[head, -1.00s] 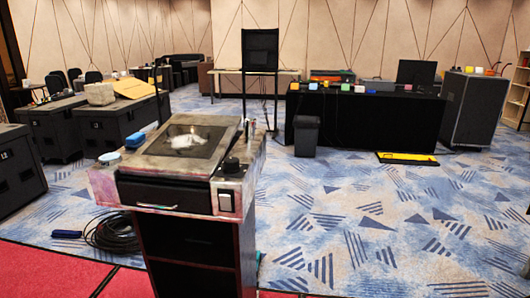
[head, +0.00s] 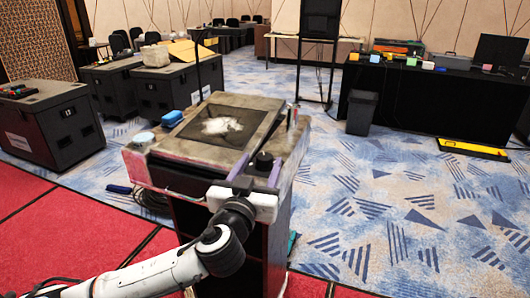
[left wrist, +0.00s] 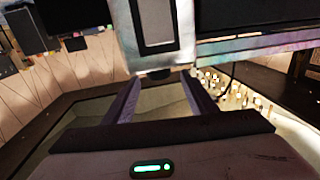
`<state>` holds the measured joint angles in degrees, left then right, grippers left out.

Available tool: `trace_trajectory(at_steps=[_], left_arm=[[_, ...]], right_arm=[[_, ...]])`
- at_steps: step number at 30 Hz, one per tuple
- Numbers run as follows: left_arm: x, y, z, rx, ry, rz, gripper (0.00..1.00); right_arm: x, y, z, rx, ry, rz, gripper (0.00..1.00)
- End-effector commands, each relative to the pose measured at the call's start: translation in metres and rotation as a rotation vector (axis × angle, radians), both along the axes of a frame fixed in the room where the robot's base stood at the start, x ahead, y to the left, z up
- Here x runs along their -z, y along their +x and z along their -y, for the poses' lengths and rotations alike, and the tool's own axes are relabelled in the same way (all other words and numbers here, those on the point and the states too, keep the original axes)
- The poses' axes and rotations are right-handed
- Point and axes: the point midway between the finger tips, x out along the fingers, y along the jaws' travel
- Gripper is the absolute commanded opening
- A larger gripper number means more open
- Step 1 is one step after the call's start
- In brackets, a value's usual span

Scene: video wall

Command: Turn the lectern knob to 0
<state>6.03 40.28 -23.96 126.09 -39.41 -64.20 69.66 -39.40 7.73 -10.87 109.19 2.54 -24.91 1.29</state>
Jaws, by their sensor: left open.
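The lectern (head: 150,172) stands in the middle of the head view, with a sloped top and a dark glass panel. Its black round knob (head: 263,160) sits at the near right of the top. My left gripper (head: 258,167) is open, its two purple-tinted fingers spread on either side of the knob's place. I cannot tell whether they touch it. In the left wrist view the open fingers (left wrist: 161,82) point at the lectern's edge, and a dark piece, perhaps the knob, shows between them. The knob's pointer and scale are not readable. My right gripper is not in view.
Black cases (head: 50,125) stand at the left. A black-draped table (head: 420,103), a bin (head: 361,112) and a yellow-edged panel (head: 472,149) are at the right. Carpet right of the lectern is clear.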

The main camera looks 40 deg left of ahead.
Motion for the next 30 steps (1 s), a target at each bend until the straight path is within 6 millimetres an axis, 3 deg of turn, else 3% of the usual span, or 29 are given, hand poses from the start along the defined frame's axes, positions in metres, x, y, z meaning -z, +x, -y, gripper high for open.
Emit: trace_trajectory(at_steps=[7, 18, 19, 26, 30], left_arm=[[0.000, 0.032, -0.012, 0.000, 0.001, -0.001, 0.51], [0.001, 0.039, -0.015, 0.002, -0.001, -0.003, 0.51], [0.001, 0.039, -0.015, 0.002, -0.001, -0.003, 0.50], [0.001, 0.039, -0.014, 0.002, -0.001, -0.003, 0.11], [0.002, 0.039, -0.014, -0.001, -0.002, -0.002, 0.11]], right_arm=[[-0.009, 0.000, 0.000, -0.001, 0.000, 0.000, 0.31], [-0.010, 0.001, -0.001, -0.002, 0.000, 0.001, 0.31], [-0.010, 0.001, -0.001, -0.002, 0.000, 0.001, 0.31], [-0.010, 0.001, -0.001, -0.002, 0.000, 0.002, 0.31], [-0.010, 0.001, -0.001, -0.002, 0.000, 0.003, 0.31]])
